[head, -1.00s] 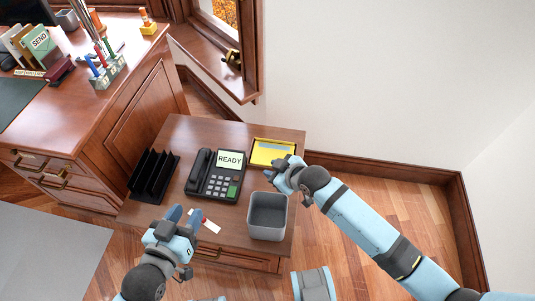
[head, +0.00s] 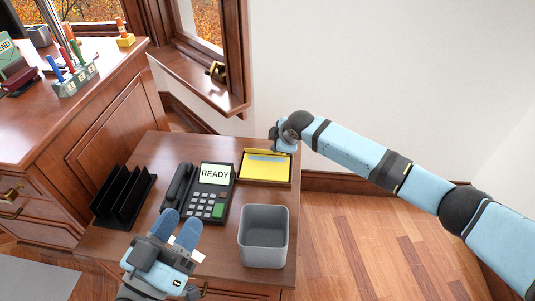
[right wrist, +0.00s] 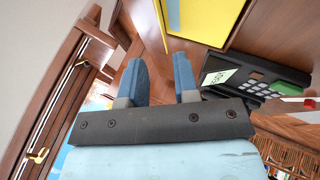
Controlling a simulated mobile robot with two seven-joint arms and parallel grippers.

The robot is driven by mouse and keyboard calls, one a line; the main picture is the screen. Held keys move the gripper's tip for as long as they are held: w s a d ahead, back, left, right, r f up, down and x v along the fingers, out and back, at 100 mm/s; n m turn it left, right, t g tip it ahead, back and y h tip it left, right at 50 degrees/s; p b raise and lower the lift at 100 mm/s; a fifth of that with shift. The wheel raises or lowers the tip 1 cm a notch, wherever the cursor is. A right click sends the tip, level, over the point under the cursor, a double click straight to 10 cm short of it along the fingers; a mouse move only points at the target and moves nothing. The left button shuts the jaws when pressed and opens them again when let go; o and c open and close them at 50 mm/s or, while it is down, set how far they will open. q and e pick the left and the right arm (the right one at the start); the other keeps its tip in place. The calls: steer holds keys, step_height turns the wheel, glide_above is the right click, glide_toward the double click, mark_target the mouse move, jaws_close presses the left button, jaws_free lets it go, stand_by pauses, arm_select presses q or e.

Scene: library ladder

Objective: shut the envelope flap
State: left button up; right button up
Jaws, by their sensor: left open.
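The yellow envelope (head: 264,171) lies in a dark-edged tray at the back right of the small wooden table, with a grey-blue strip along its far part. In the right wrist view, yellow (right wrist: 173,16) and a grey area show at the top. I cannot tell how far the flap is raised. My right gripper (head: 279,140) is at the envelope's far right side in the head view. Its two blue fingers (right wrist: 160,76) are apart with nothing between them. My left gripper (head: 178,226) is open and empty in front of the phone.
A phone (head: 208,193) reading READY stands left of the envelope. A black sorter (head: 122,197) stands at the left and a grey bin (head: 263,238) at the front right. A large desk (head: 95,125) and a window sill (head: 200,75) border the table. A small white card is partly hidden by my left gripper.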

mark_target(267, 152)
steer(key=b+x, duration=0.3)
steer(key=x, duration=0.6)
steer(key=shift+w+a+f+b, duration=0.1)
steer(key=shift+f+b, duration=0.15)
steer(key=shift+b, duration=0.1)
arm_select(q)
step_height(267, 152, down, 6)
steer(key=g, duration=0.2)
steer(key=shift+w+d+m+g, duration=0.15)
steer(key=shift+d+m+g, duration=0.1)
steer(key=shift+m+g, duration=0.05)
arm_select(e)
jaws_close()
